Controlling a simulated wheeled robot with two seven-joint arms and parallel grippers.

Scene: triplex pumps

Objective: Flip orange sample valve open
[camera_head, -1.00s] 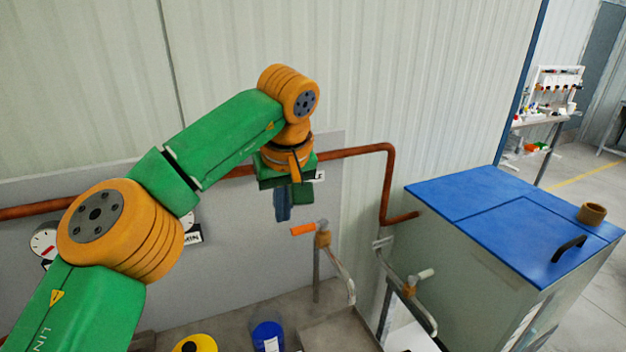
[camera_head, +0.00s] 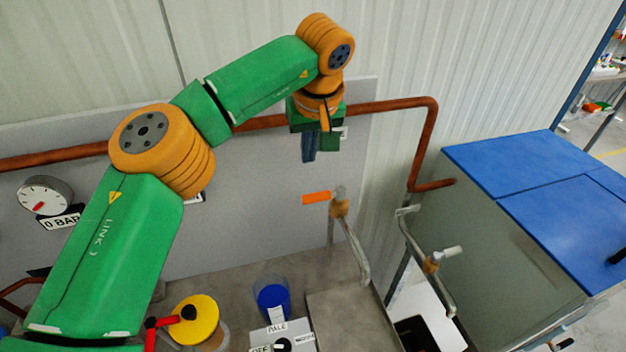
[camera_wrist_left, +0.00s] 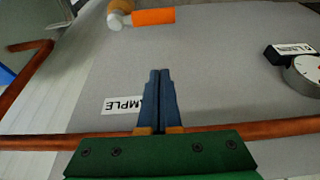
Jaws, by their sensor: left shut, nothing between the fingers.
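The orange sample valve handle (camera_head: 317,197) sticks out to the left from a brass valve body (camera_head: 339,207) on a grey tap pipe. My left gripper (camera_head: 309,158) is above the handle, pointing down, apart from it. Its blue fingers are shut and empty. In the left wrist view the shut fingers (camera_wrist_left: 160,78) cover part of a white sample label (camera_wrist_left: 122,104). There the orange handle (camera_wrist_left: 153,16) and its valve body (camera_wrist_left: 116,18) lie beyond the fingertips at the top. My right gripper is not in view.
A copper pipe (camera_head: 390,105) runs along the panel behind my gripper. A second tap with a white handle (camera_head: 453,252) stands right of the sample valve. A blue-topped cabinet (camera_head: 530,165) is at right. A gauge (camera_head: 45,195), yellow lid (camera_head: 195,318) and blue container (camera_head: 272,298) are nearby.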

